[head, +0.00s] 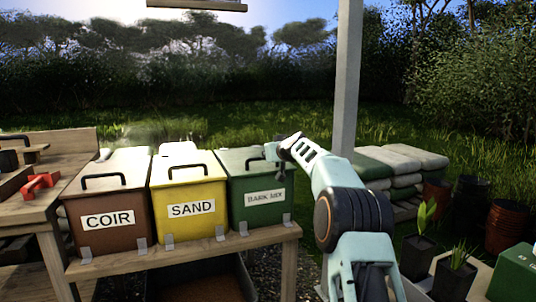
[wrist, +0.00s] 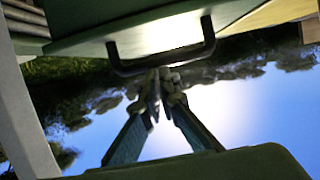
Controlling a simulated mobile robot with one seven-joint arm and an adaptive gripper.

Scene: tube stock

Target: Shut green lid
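The green bin (head: 262,202) with a blurred white label stands at the right end of a row of three. Its green lid (head: 236,160) lies over the top, much like the lids beside it, and I see no clear gap under it. Its dark handle (head: 254,161) shows at the front; it also shows large in the wrist view (wrist: 209,38). My gripper (head: 273,151) is at the right of this handle. In the wrist view my gripper (wrist: 160,77) has its fingertips drawn together at the handle bar. I cannot tell whether they touch it, and nothing shows between them.
A yellow SAND bin (head: 188,220) and a brown COIR bin (head: 110,228) stand to the left on the wooden bench (head: 190,252). A pale post (head: 346,80) rises behind my arm. Stacked sacks (head: 400,160) and potted plants (head: 452,276) are at the right.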

